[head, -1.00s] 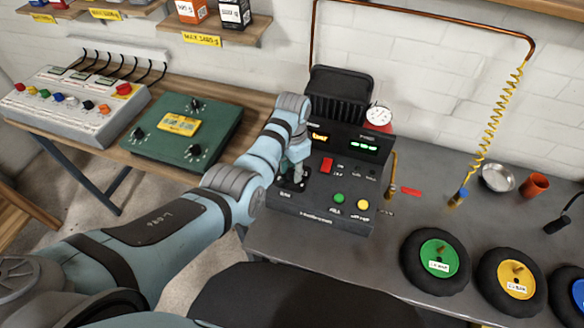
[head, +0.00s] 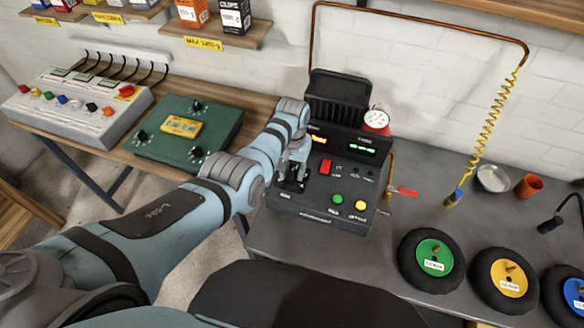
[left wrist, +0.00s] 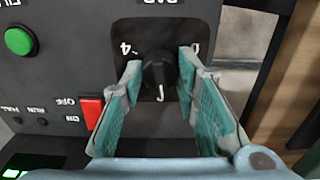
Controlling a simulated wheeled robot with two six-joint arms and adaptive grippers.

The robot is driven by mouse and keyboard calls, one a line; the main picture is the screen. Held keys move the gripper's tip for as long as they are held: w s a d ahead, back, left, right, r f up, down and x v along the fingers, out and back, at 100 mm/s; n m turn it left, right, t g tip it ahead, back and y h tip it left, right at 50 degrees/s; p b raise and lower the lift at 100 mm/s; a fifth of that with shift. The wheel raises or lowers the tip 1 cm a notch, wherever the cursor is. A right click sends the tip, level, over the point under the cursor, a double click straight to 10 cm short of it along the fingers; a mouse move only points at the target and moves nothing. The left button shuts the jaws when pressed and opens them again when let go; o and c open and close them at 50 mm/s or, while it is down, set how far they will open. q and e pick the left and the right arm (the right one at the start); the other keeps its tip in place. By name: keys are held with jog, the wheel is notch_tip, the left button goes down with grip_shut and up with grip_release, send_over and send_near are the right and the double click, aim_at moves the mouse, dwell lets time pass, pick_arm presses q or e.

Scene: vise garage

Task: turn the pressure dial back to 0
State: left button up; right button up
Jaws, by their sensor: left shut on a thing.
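The pressure dial is a small black knob (left wrist: 159,72) on a dark panel, below an upside-down BAR label in the left wrist view. A 4 shows to its left and a partly covered mark to its right; I cannot make out its exact setting. My left gripper (left wrist: 160,80) is shut on the knob, its teal-padded fingers on either side. In the head view, my left gripper (head: 292,178) is at the front left of the black compressor box (head: 318,205) and hides the dial. My right gripper is out of view.
The box carries a red switch (head: 326,167), a green button (head: 337,199) and a yellow button (head: 361,206). A white gauge (head: 376,118) stands behind it. Wheels, including a green-hubbed one (head: 432,257), lie right. A green panel (head: 185,137) is left.

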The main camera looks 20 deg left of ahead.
pick_arm(q)
jog(key=n, duration=0.5)
jog(key=shift+w+r+n+p, duration=0.1)
jog(key=shift+n+p, duration=0.2)
jog(key=n, duration=1)
jog(key=shift+n, duration=0.4)
jog(key=n, duration=0.5)
jog(key=shift+n, duration=0.4)
jog(key=o, duration=1.2)
jog(key=shift+c, duration=0.2)
